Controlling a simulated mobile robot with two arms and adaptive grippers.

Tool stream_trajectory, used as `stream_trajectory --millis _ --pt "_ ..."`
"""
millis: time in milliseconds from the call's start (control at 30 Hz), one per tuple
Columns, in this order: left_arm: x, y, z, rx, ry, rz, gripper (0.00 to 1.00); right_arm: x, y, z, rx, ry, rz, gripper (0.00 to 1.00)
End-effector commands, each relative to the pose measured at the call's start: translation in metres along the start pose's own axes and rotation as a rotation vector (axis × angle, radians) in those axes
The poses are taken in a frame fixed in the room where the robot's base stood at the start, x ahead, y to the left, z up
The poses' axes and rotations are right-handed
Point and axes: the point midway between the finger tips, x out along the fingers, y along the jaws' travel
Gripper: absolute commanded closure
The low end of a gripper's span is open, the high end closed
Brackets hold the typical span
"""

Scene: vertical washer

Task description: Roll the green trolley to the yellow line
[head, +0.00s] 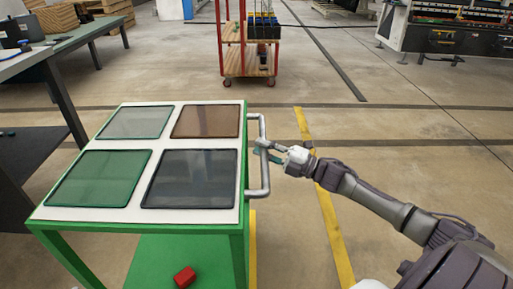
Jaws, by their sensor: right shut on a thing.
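The green trolley (237,222) stands in the left half of the head view, with a white top carrying four inset glass panels. A grey handle (265,180) runs along its right side. My right gripper (262,147) is shut on this handle near its upper part. The yellow line (326,215) lies on the floor to the right of the trolley and passes under my right arm. A strip of floor shows between the handle and the line. My left gripper is not in view.
A red block (185,277) rests on the trolley's lower green shelf. A red-framed wooden cart (247,62) stands on the floor beyond the trolley. A workbench (60,45) stands close on the left. The floor right of the yellow line is clear around my arm.

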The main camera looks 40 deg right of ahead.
Motion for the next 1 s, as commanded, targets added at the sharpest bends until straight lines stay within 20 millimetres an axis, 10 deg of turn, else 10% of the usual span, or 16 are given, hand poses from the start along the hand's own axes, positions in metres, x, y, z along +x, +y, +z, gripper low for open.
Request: stream_trajectory --millis 300,333,500,1000 --pt "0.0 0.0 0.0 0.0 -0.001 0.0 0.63 -0.001 -0.002 -0.001 0.002 0.001 -0.004 1.0" --pt "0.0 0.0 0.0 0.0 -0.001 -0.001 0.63 -0.001 -0.002 -0.001 0.001 0.001 -0.004 0.77" --pt "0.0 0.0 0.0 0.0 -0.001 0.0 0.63 -0.001 -0.002 0.0 0.001 0.001 -0.003 0.53" --pt "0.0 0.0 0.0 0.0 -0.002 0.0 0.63 -0.024 -0.003 0.0 0.003 -0.002 -0.005 0.53"
